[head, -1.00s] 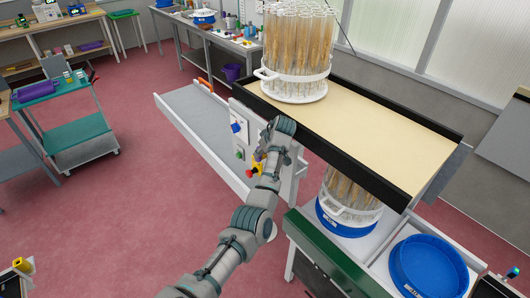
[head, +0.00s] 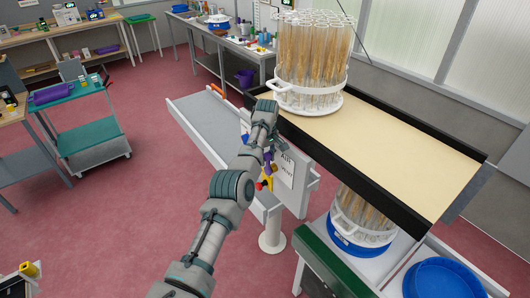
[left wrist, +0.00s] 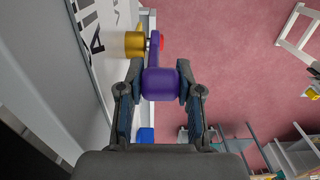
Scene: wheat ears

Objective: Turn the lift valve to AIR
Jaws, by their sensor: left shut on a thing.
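The lift valve (head: 266,183) has a yellow body and a red part and sits on the white panel (head: 300,192) under the long tray. It also shows in the left wrist view (left wrist: 135,43). Its purple lever handle (left wrist: 160,83) lies between my left gripper's fingers (left wrist: 161,88), which touch it from both sides. In the head view my left gripper (head: 268,150) is at the panel, and the purple lever (head: 268,166) shows just below it, partly hidden. The panel carries the label AIR (head: 286,158) with VENT below it. Which label the lever points to I cannot tell.
A blue knob (left wrist: 146,135) is on the panel near my gripper. A black-edged tray (head: 400,150) stands above, with a rack of wheat-filled tubes (head: 312,98) on it. A second rack (head: 360,215) is below. Open red floor lies to the left.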

